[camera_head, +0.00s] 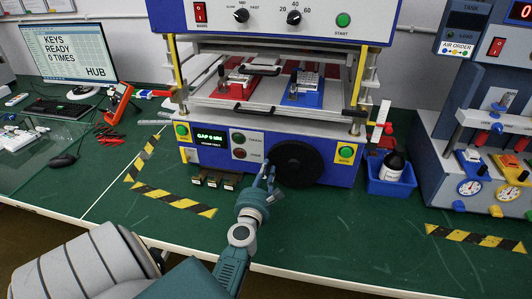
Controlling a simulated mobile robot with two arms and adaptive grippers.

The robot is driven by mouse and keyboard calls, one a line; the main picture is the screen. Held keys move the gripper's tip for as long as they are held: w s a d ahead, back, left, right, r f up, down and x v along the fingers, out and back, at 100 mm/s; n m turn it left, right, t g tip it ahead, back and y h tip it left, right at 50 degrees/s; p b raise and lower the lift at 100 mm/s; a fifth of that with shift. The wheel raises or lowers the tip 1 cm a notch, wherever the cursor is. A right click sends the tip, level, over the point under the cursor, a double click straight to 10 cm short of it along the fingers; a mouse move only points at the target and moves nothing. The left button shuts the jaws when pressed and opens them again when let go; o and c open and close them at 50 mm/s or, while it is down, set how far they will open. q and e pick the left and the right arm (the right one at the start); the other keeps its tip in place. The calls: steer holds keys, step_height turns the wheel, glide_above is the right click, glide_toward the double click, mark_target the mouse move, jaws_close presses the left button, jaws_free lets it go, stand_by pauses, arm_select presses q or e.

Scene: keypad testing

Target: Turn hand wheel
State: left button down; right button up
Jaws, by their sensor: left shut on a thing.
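The black round hand wheel (299,163) is on the lower front panel of the blue testing machine (220,158), right of the small display (209,139) that reads "GAP 0 MM". My left gripper (268,174) reaches up from below and is at the wheel's left edge, shut on it. The fingers cover a little of that edge, and the exact contact is too small to make out. My right gripper is not in view.
Green buttons flank the wheel and display. Small brown blocks (214,180) lie in front at left. The green table (340,225) is clear in front of the wheel, with striped tape at both sides.

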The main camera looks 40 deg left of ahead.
arm_select(q)
steer(key=shift+f, duration=0.25)
steer(key=c, duration=1.6)
jaws_free()
steer(key=shift+r, duration=0.1)
steer(key=v, duration=1.2)
steer(key=shift+s, duration=0.1)
